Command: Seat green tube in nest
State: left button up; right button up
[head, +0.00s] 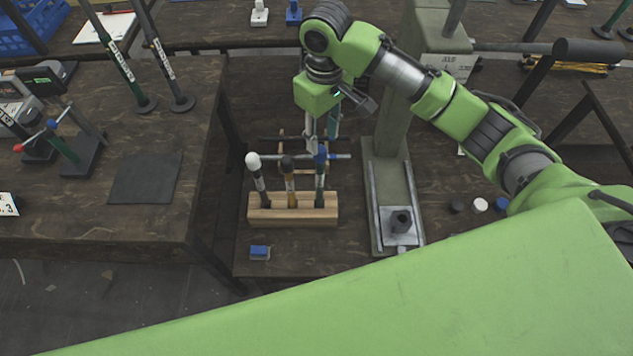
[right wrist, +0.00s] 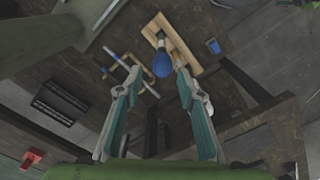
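A dark green tube with a blue rounded top (head: 320,172) stands upright in a wooden rack (head: 325,214). Its blue top (right wrist: 162,65) also shows in the right wrist view. My right gripper (head: 325,138) points down just behind and above this tube. In the right wrist view its two fingers (right wrist: 158,82) are apart, with the blue top between and beyond the tips; I cannot tell if they touch it. A dark round nest (head: 401,221) sits on the press base plate (head: 401,238), right of the rack. My left gripper is out of view.
A white-topped tube (head: 256,172) and a tan tube with a dark top (head: 289,180) share the rack. A barred stand (head: 283,140) is behind. The press column (head: 392,120) rises at right. A blue block (head: 259,252) lies in front; several caps (head: 480,205) lie right.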

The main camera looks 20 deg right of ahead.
aim_at(320, 170)
notch_tip(320, 170, down, 2)
jog(key=f, duration=0.5)
jog(key=shift+s+f, duration=0.2)
jog(key=shift+f, duration=0.15)
jog(key=shift+w+a+f+p, duration=0.1)
jog(key=shift+f+p, duration=0.1)
jog(key=shift+f, duration=1.3)
jog(key=shift+w+a+f+p, duration=0.1)
jog(key=shift+f+p, duration=0.1)
jog(key=shift+f, duration=1.25)
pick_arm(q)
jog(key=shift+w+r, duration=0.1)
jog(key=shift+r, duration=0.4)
pick_arm(e)
grip_shut()
